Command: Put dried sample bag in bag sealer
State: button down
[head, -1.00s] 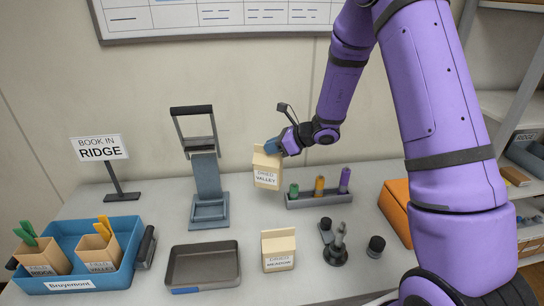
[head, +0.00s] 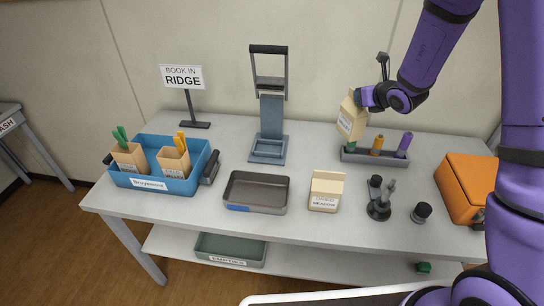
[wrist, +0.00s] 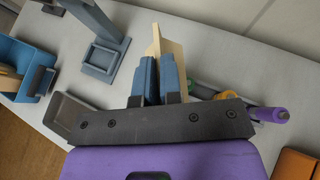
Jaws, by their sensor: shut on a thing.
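My gripper (head: 366,98) is shut on a cream paper bag (head: 349,118) and holds it up, tilted, above the left end of the marker rack. In the earlier head view its label reads "Dried Valley". The bag also shows between the blue fingers (wrist: 159,80) in the wrist view, mostly hidden by them. The blue-grey stand with a raised dark-topped frame, seemingly the bag sealer (head: 270,125), stands to the left of the bag and apart from it. It also shows at upper left in the wrist view (wrist: 100,60). A second cream bag (head: 326,190) stands upright on the table, labelled dried.
A grey rack (head: 375,156) holds coloured tubes beneath the held bag. A dark tray (head: 256,206), a blue crate (head: 150,183) with field bags, small dark tools (head: 379,208) and an orange case (head: 466,188) stand around. The table between sealer and rack is clear.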

aim_at(269, 129)
jog(key=k, duration=0.95)
jog(key=u, duration=2.15)
jog(key=i+l+u, duration=0.1)
jog(key=i+u, duration=0.3)
jog(key=i, duration=0.25)
jog(key=i+l+z, duration=0.15)
jog(key=i, duration=0.9)
jog(key=i+z, duration=0.25)
jog(key=z, duration=0.15)
jog(key=i+z, duration=0.2)
jog(key=z, duration=0.15)
jog(key=i+z, duration=0.15)
jog(key=z, duration=0.25)
jog(key=i+l+z, duration=0.1)
jog(key=z, duration=0.3)
jog(key=i+z, duration=0.25)
jog(key=z, duration=0.15)
jog(key=i+z, duration=0.3)
